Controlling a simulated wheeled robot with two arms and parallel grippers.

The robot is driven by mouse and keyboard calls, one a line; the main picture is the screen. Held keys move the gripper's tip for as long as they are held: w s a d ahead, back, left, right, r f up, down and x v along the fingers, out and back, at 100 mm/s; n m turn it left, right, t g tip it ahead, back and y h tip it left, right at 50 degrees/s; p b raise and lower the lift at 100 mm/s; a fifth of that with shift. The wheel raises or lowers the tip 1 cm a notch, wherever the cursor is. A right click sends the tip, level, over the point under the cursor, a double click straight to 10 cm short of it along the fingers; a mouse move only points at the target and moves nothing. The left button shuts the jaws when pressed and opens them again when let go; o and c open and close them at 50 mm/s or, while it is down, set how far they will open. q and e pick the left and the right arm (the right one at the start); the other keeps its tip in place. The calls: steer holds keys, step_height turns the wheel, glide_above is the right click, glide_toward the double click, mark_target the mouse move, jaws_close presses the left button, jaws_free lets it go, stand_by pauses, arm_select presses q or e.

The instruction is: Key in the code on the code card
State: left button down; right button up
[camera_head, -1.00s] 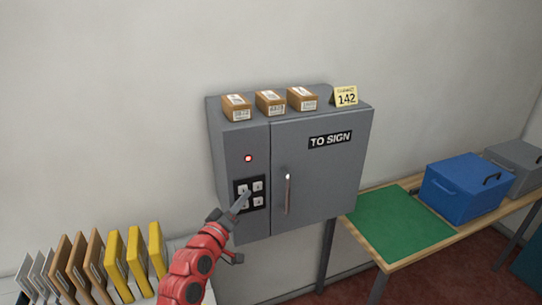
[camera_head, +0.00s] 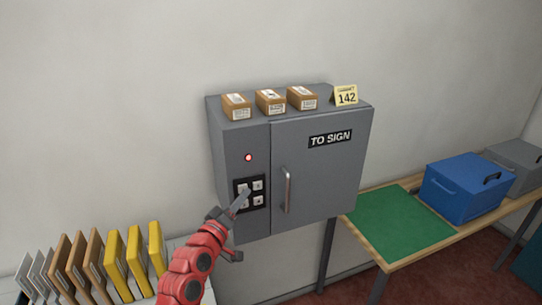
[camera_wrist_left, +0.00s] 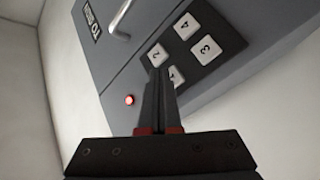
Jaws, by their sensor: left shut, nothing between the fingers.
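The code card (camera_head: 346,96) is a small yellow sign reading 142, standing at the right end of the grey cabinet's top. The keypad (camera_head: 236,182) is a dark panel with white keys on the cabinet's left front. In the left wrist view the 2 key (camera_wrist_left: 157,55), 4 key (camera_wrist_left: 186,27) and 3 key (camera_wrist_left: 206,48) show clearly. The 1 key (camera_wrist_left: 178,75) is partly hidden by my fingers. My left gripper (camera_head: 245,193) is shut and empty, its tips at the 1 key; I cannot tell whether they touch it. My right gripper is out of view.
A red lamp (camera_head: 248,157) glows above the keypad. The cabinet door (camera_head: 325,175) marked TO SIGN has a bar handle (camera_head: 287,190). Small brown parcels (camera_head: 270,101) sit on top. Upright envelopes (camera_head: 115,260) stand lower left; a green mat (camera_head: 395,222) and blue box (camera_head: 465,190) lie right.

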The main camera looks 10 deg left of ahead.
arm_select(q)
steer(key=shift+w+a, duration=0.2)
steer(key=shift+w, duration=0.05)
stand_by(0.4)
steer(key=shift+s+d, duration=0.3)
steer(key=shift+s, duration=0.1)
steer(key=shift+s, duration=0.1)
steer(key=s+d, duration=0.1)
steer(key=s, duration=0.1)
steer(key=s+d, duration=0.2)
steer(key=shift+s+d+p, duration=0.2)
steer(key=shift+s+p, duration=0.2)
stand_by(0.6)
